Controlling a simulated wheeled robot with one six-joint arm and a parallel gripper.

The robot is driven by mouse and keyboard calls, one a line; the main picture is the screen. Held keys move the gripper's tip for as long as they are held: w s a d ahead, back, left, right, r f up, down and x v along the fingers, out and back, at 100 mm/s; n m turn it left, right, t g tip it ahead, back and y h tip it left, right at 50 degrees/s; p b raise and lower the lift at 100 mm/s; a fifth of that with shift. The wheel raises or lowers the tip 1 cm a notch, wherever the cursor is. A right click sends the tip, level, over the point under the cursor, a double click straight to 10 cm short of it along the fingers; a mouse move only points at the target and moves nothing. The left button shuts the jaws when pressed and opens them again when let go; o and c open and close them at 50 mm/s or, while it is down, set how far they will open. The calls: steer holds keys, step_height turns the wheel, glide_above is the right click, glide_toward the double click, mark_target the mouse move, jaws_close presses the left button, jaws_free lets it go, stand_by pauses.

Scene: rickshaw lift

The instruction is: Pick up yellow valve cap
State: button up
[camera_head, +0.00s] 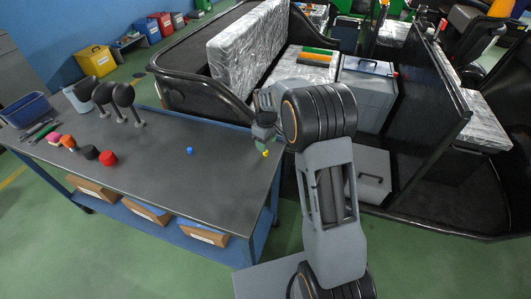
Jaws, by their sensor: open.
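The yellow valve cap (265,154) is a tiny piece near the right edge of the grey tabletop (190,180). My gripper (264,138) is just above and behind it in the head view, pointing down towards the table. The gripper is open, and its fingers are small and partly dark in this view. I cannot tell whether a finger touches the cap. A small blue cap (190,150) lies apart on the table to the left.
Several coloured round pieces, among them a red one (108,158), lie at the table's left. Black mushroom-shaped tools (124,96) stand at the back, near a blue bin (26,110). A rickshaw body (190,92) stands close behind the table.

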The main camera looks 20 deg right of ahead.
steer(key=shift+a+f, duration=0.1)
steer(key=shift+f, duration=2.05)
steer(key=shift+c, duration=0.3)
steer(key=c, duration=0.8)
steer(key=shift+r, duration=0.15)
